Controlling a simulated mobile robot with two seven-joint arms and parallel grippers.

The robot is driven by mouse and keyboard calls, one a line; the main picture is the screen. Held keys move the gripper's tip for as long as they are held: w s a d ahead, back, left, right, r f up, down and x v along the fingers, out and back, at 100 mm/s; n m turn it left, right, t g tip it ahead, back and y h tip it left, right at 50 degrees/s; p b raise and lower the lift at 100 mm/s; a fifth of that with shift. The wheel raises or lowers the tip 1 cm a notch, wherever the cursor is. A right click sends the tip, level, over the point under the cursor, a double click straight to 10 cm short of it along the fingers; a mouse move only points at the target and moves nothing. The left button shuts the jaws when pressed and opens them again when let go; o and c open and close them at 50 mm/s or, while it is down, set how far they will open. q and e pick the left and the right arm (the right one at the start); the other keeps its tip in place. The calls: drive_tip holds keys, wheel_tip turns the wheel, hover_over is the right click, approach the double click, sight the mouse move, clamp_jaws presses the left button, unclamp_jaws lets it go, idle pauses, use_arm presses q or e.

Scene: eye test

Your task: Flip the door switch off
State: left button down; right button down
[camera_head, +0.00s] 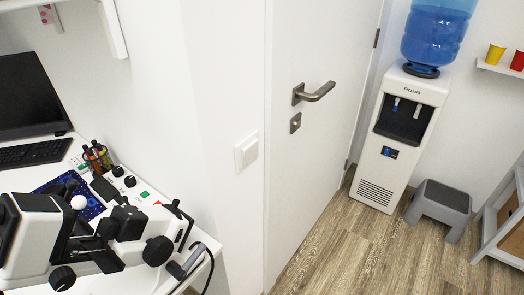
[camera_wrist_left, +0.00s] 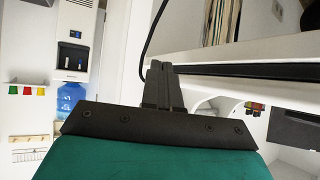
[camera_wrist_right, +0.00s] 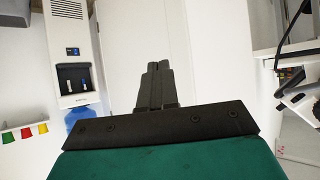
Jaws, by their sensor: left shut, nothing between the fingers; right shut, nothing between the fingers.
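The white wall switch (camera_head: 246,151) is on the white wall just left of the door frame, below handle height. The way its rocker is tipped is too small to tell. The white door (camera_head: 312,55) is closed, with a grey lever handle (camera_head: 313,93). Neither gripper shows in the head view. My left gripper (camera_wrist_left: 161,68) is shut and empty in the left wrist view, beside a white desk or shelf edge. My right gripper (camera_wrist_right: 157,68) is shut and empty in the right wrist view, with white door and wall beyond. The switch cannot be made out in either wrist view.
A water dispenser (camera_head: 375,178) and grey step stool (camera_head: 441,205) stand right of the door. The wooden floor (camera_head: 350,255) before the door is clear.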

drive_tip(key=w+a+r+n+y+b, duration=0.3)
drive_tip(key=w+r+n+y, duration=0.3)
drive_tip(key=w+r+n, duration=0.3)
drive_tip(key=w+a+r+n+y+b, duration=0.3)
drive_tip(key=w+r+n+y, duration=0.4)
drive_tip(key=n, duration=1)
wheel_tip(320, 180, up, 3)
drive_tip(key=shift+w+t+y+b, duration=0.3)
drive_tip(key=shift+w+b, duration=0.6)
drive_tip(key=shift+w, duration=0.3)
